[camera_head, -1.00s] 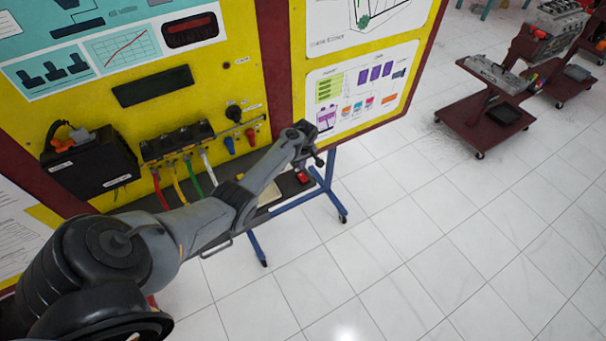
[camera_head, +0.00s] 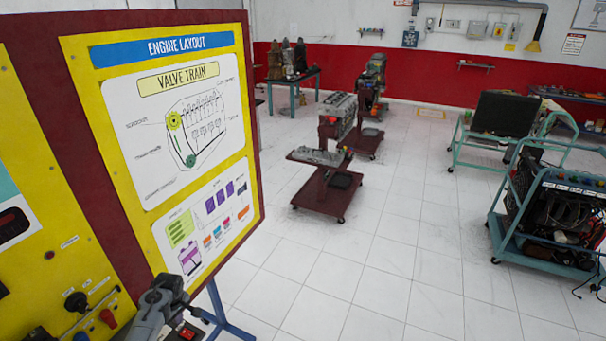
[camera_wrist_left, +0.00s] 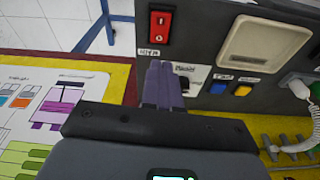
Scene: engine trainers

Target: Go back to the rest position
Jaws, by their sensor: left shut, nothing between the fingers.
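My left gripper (camera_head: 168,292) shows at the bottom of the head view, in front of the lower edge of the yellow trainer board (camera_head: 72,205). In the left wrist view its two purple-grey fingers (camera_wrist_left: 161,86) are together and hold nothing. The fingers point at a dark control panel (camera_wrist_left: 218,58) with a red rocker switch (camera_wrist_left: 159,26), a blue button (camera_wrist_left: 218,88) and a yellow button (camera_wrist_left: 243,90). A dark part beside the fingertips is partly hidden by them. I cannot tell whether the fingers touch the panel. My right gripper is in neither view.
The board's blue stand leg (camera_head: 222,315) is close by the gripper. A dark red engine cart (camera_head: 325,188) stands mid-floor. A teal engine cart (camera_head: 545,235) stands at the right. White tiled floor (camera_head: 400,270) between them is clear.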

